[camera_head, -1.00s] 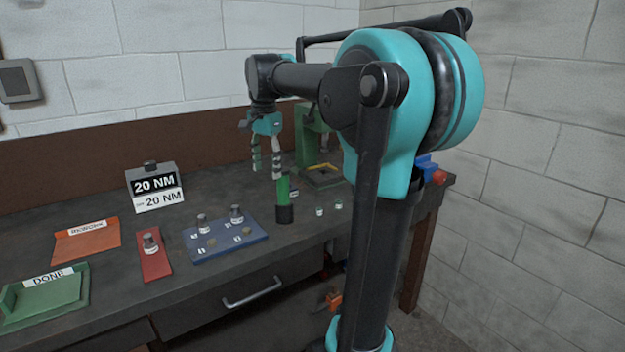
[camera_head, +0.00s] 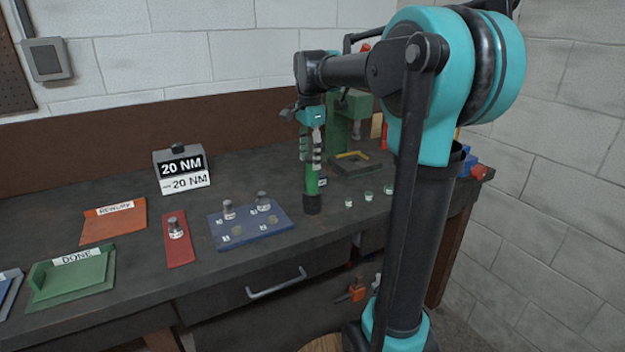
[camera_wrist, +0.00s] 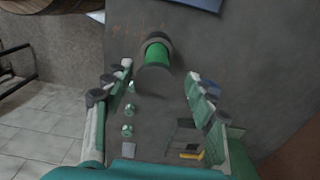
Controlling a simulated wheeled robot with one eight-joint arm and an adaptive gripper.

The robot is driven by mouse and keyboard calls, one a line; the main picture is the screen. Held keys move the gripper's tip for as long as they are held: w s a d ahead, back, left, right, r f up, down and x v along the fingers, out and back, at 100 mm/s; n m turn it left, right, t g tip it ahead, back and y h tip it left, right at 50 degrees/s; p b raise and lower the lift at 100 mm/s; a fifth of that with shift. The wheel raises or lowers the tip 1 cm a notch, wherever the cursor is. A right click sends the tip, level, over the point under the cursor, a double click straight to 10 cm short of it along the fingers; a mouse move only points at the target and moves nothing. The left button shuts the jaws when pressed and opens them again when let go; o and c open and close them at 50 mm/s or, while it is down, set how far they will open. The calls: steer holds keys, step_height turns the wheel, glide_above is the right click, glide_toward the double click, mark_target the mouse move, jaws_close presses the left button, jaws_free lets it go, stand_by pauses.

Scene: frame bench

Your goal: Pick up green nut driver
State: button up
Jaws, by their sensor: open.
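The green nut driver (camera_head: 312,183) stands upright on the bench in the head view, with a black base. It also shows in the wrist view (camera_wrist: 157,58), ahead of the fingertips, green with a dark end. My gripper (camera_head: 311,160) is just above and around the top of the driver in the head view, fingers pointing down. In the wrist view my gripper (camera_wrist: 158,80) is open, with one finger on each side and a wide gap between. I cannot tell whether a finger touches the driver.
A blue plate (camera_head: 222,240) with several fittings lies left of the driver. A red strip (camera_head: 179,252), a green DONE tray (camera_head: 70,287) and an orange REWORK tray (camera_head: 100,230) are further left. Small green-white pieces (camera_head: 368,196) and a green press (camera_head: 339,125) are to the right.

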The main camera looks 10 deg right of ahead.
mark_target(312, 175)
steer(key=shift+s+d+f, duration=0.1)
steer(key=shift+d+f, duration=0.05)
steer(key=shift+f, duration=1.4)
steer(key=shift+s+d+f, duration=0.1)
steer(key=shift+f, duration=1.45)
jaws_close()
